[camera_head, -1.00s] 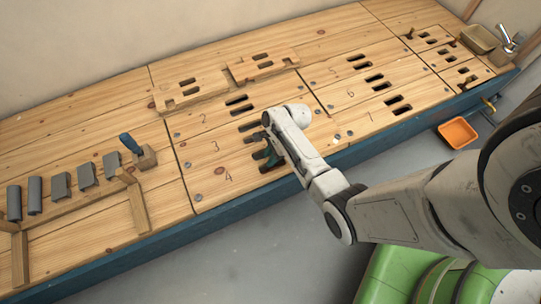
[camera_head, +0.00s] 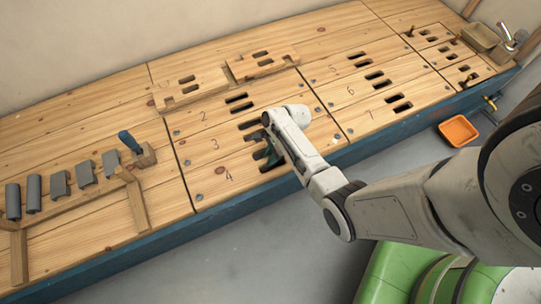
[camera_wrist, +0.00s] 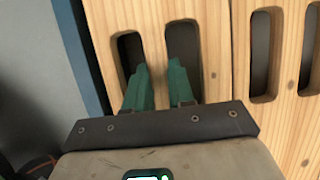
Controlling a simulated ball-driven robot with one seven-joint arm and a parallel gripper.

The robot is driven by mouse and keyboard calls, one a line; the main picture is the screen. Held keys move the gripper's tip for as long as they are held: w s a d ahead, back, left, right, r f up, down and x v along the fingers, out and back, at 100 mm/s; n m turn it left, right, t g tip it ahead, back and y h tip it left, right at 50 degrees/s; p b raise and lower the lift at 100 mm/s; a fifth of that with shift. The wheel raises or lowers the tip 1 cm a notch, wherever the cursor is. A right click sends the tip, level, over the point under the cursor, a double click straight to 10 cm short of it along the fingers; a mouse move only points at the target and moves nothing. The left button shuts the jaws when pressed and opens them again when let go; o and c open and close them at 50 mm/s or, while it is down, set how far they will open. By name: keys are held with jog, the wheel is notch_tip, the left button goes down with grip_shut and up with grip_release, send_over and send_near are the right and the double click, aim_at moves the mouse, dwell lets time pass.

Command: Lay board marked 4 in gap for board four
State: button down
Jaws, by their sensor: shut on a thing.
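The board marked 4 (camera_head: 222,188) is light wood with dark slots, along the front edge of the bench's middle section. It looks about level with the board marked 3 (camera_head: 207,152) beside it; any small height difference cannot be made out. My gripper (camera_head: 269,158) is at its slotted end. In the wrist view, the green fingers of my gripper (camera_wrist: 159,78) reach into two slots and are shut on the strip of board 4 (camera_wrist: 153,38) between them. A narrow dark seam separates board 4 from the neighbouring slotted board (camera_wrist: 272,18). My arm hides its right end in the head view.
Two loose slotted boards (camera_head: 193,88) (camera_head: 263,62) lie raised at the back. Boards 5 to 7 (camera_head: 370,92) are on the right. A blue-handled tool (camera_head: 130,141) and grey pieces (camera_head: 59,185) stand left. An orange tray (camera_head: 459,131) is beyond the front edge.

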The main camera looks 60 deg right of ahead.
jog(key=shift+f, duration=0.1)
dwell(0.7)
jog(key=c, duration=0.9)
grip_release()
jog(key=shift+f, duration=0.1)
jog(key=p+v, duration=0.6)
jog(key=v, duration=0.5)
jog(key=s+a+r+n+g+h, duration=0.1)
jog(key=s+a+r+n+h, duration=0.1)
jog(key=s+a+r+n, duration=0.75)
jog(key=s+a+r+n+h, duration=0.2)
jog(key=a+r+n, duration=0.35)
jog(key=n, duration=0.85)
jog(key=shift+n, duration=0.45)
notch_tip(320, 180, up, 29)
jog(key=p, duration=2.8)
jog(key=shift+d, duration=0.1)
